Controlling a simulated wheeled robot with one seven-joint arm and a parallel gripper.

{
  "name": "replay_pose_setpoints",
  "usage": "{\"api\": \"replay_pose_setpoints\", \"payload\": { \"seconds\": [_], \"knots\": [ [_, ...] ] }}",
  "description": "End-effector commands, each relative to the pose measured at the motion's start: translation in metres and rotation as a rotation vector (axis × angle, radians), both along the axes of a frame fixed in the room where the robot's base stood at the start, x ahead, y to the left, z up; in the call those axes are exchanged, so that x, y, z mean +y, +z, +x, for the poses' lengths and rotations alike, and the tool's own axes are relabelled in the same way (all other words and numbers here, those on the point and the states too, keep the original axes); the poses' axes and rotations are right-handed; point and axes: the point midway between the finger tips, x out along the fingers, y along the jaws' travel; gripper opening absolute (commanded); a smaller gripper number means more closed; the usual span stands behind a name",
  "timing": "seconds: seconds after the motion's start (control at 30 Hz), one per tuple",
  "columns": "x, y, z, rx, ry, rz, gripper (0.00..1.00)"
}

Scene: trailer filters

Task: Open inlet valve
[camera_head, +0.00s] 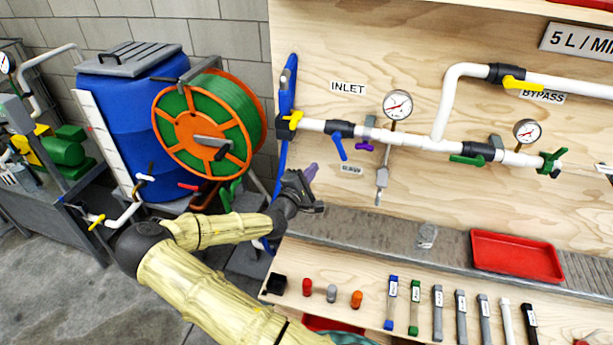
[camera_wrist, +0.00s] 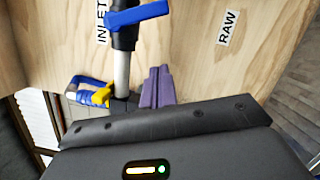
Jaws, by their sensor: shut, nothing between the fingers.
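The inlet valve is a black body (camera_head: 341,129) on the white pipe, under the INLET label (camera_head: 348,88). Its blue lever (camera_head: 339,147) hangs down, angled across the pipe line. In the wrist view the blue lever (camera_wrist: 140,14) shows at the top, across the black body (camera_wrist: 124,38). My gripper (camera_head: 311,172) is below and left of the lever, apart from it. Its purple fingers (camera_wrist: 156,88) are together and empty, beside the white pipe in the wrist view.
A blue hose (camera_head: 286,95) with a yellow fitting (camera_head: 292,120) joins the pipe's left end. A gauge (camera_head: 397,104) and a small purple handle (camera_head: 364,147) are to the right. A red tray (camera_head: 516,256) lies on the ledge below.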

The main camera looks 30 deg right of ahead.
Motion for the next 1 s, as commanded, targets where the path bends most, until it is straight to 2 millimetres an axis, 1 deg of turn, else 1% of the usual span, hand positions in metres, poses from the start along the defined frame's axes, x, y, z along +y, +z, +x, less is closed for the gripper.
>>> {"api": "replay_pose_setpoints", "payload": {
  "seconds": [0.03,0.27,0.43,0.6,1.0],
  "knots": [
    [-0.009,0.003,0.004,0.0,-0.001,0.001,0.0],
    [-0.041,0.006,0.02,0.001,-0.001,-0.001,0.0],
    [-0.054,0.017,0.002,0.002,-0.004,0.0,0.0],
    [-0.062,0.02,-0.007,0.001,-0.001,0.0,0.0],
    [-0.062,0.019,-0.008,0.002,0.0,-0.001,0.0]
  ]
}}
